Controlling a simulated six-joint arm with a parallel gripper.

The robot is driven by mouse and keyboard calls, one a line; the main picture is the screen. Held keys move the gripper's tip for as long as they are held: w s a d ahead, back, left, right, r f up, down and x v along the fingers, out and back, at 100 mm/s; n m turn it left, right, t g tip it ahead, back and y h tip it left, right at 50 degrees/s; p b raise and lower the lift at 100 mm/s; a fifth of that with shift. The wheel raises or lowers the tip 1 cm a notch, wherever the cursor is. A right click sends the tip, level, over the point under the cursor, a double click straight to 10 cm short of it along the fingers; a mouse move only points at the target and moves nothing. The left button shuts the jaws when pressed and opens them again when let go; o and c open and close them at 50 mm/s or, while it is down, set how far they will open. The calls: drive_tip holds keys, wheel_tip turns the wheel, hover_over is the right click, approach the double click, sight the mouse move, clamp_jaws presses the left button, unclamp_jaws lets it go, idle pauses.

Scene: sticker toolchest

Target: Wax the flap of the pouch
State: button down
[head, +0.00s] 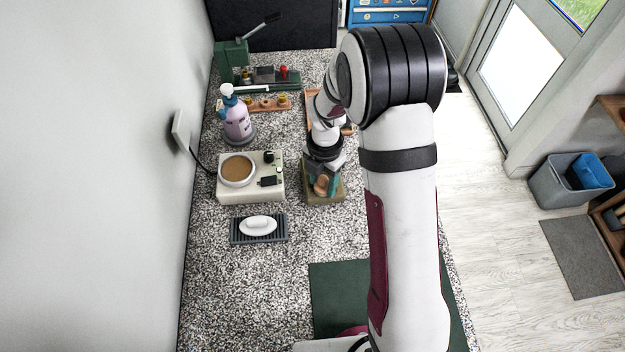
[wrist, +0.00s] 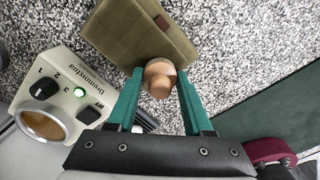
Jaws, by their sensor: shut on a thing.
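My gripper (head: 322,180), with green fingers, is shut on a round wooden knob-like tool (wrist: 158,78), which lies between the fingertips. The tool's lower end is hidden beneath the knob. An olive pouch (wrist: 135,32) lies flat on the speckled counter, with a small red-brown tab near its edge. The tool is over or beside the pouch's near edge in the wrist view; I cannot tell if they touch. The pouch (head: 337,196) is partly covered by my gripper in the head view. A round pot of tan wax (head: 237,168) sits in a cream warmer (head: 264,193); its green light is lit in the wrist view.
A white soap on a dark ribbed dish (head: 238,238) lies nearer than the warmer. A green press (head: 230,60) and a wooden rack (head: 265,104) are farther back. A green mat (head: 335,290) lies in front; counter between is clear.

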sight(307, 192)
drive_tip(key=shift+s+a, duration=0.1)
drive_tip(key=shift+a, duration=1.5)
drive_tip(key=shift+a+r, duration=0.15)
drive_tip(key=shift+a, duration=0.1)
wheel_tip(307, 192, up, 8)
